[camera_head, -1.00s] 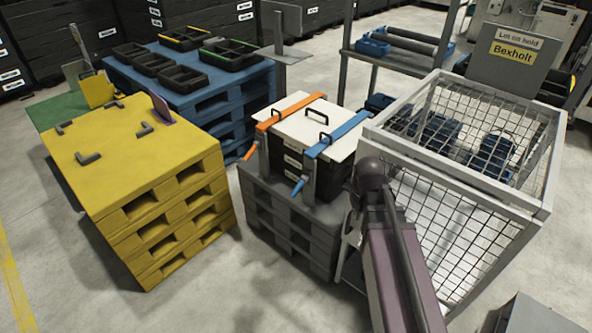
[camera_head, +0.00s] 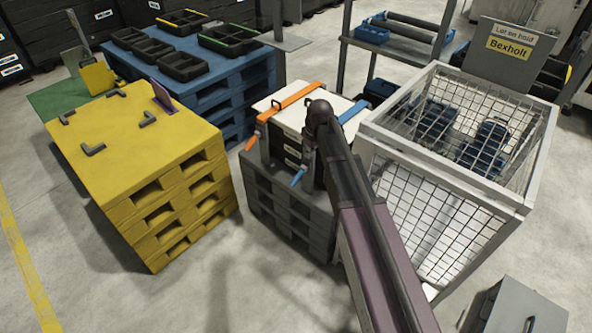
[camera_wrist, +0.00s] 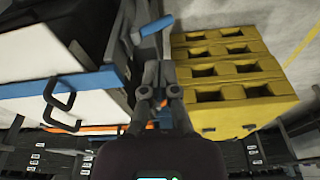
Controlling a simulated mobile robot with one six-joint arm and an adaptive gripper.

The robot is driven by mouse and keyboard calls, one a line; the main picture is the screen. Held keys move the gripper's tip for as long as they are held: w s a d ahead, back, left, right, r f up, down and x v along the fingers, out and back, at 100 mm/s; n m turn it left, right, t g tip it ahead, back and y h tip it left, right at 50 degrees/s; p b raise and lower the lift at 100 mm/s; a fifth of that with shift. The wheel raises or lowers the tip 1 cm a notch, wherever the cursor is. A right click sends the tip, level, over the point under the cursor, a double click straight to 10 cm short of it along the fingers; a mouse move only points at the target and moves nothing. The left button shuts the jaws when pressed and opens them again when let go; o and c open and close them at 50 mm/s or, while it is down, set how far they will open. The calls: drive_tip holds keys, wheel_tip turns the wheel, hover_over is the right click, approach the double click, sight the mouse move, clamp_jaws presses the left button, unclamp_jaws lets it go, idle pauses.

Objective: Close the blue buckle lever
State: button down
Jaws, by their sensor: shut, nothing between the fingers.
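The blue buckle lever (camera_head: 298,177) sticks out, slanting downward, from the front of a strapped black box with a white lid (camera_head: 290,115). In the wrist view the blue lever (camera_wrist: 157,25) shows just beyond my fingertips; I cannot tell whether they touch. The blue strap (camera_head: 352,121) crosses the lid, partly behind my arm. My gripper (camera_wrist: 158,72) is shut and empty beside the box's front edge. In the head view my arm hides it.
An orange strap (camera_head: 290,100) with its own lever (camera_head: 251,143) lies left of the blue one. The box stands on a grey pallet stack (camera_head: 285,205). A yellow pallet stack (camera_head: 140,150) is left, a wire cage (camera_head: 450,170) right.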

drive_tip(key=w+a, duration=0.1)
drive_tip(key=w+a+n, duration=0.1)
drive_tip(key=shift+a+r, duration=0.2)
drive_tip(key=shift+a, duration=0.2)
drive_tip(key=shift+f, duration=0.1)
drive_tip(key=b, duration=1.4)
hover_over(296, 181)
wheel_tip(296, 181, down, 14)
drive_tip(key=shift+a+r, duration=0.1)
drive_tip(key=shift+r, duration=0.15)
drive_tip(key=shift+d, duration=0.2)
drive_tip(key=shift+a, duration=0.1)
